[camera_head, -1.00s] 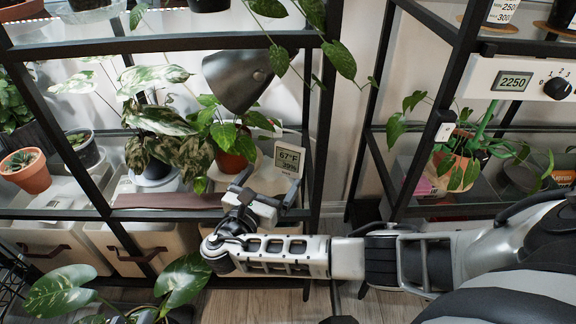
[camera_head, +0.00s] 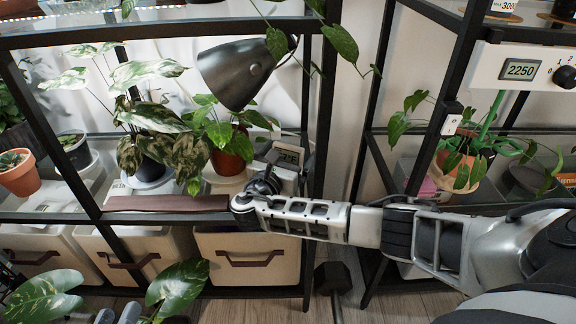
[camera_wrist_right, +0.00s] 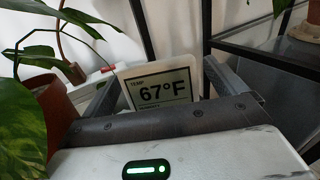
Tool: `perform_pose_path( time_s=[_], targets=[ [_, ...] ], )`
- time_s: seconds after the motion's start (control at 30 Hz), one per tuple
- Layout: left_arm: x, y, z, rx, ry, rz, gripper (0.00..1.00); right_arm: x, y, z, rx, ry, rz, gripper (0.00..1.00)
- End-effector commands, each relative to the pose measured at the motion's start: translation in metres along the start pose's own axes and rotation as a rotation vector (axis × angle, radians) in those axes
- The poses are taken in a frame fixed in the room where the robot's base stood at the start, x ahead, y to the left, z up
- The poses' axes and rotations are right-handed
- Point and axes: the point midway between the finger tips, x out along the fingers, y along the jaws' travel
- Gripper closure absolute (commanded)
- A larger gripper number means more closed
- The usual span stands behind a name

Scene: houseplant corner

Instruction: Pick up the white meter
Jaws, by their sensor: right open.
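The white meter (camera_head: 288,153) stands upright near the right end of the lit middle shelf, partly behind my right gripper. In the right wrist view the meter (camera_wrist_right: 160,84) shows 67°F, and its lower part is hidden by the gripper body. My right gripper (camera_head: 282,163) is open, with one finger on each side of the meter in the wrist view (camera_wrist_right: 172,92). I cannot tell whether the fingers touch it. Grey finger-like shapes at the bottom left of the head view look like my left gripper (camera_head: 118,314); its opening is unclear.
A terracotta pot with a leafy plant (camera_head: 232,150) stands close left of the meter. A dark lamp shade (camera_head: 235,72) hangs above. A black shelf post (camera_head: 325,115) is just to the right. Fabric bins (camera_head: 247,262) sit below. A second rack (camera_head: 455,120) stands right.

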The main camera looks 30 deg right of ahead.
Motion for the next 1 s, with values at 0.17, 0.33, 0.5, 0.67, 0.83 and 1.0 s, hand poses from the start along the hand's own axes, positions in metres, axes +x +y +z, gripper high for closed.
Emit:
perform_pose_path(
  time_s=[0.17,0.33,0.5,0.67,0.83,1.0],
  targets=[
    [0.0,0.0,0.0,0.002,-0.001,-0.001,0.67,-0.001,0.0,0.0,0.0,0.0,0.0,0.29],
    [0.0,0.0,0.001,0.003,-0.003,-0.002,0.67,-0.001,0.0,0.001,0.0,-0.001,0.001,0.53],
    [0.0,-0.001,0.002,0.003,-0.006,-0.003,0.67,-0.001,0.0,0.001,0.0,-0.001,0.001,0.53],
    [-0.002,0.0,-0.004,0.028,-0.013,-0.014,0.67,-0.001,0.0,0.017,0.002,-0.001,0.001,0.53],
    [-0.007,-0.007,0.007,0.101,-0.086,-0.056,0.67,0.0,0.0,0.053,0.003,-0.002,0.001,0.53],
    [-0.009,-0.012,0.011,0.148,-0.134,-0.087,0.67,-0.001,0.0,0.083,0.002,-0.002,0.001,0.53]
  ],
)
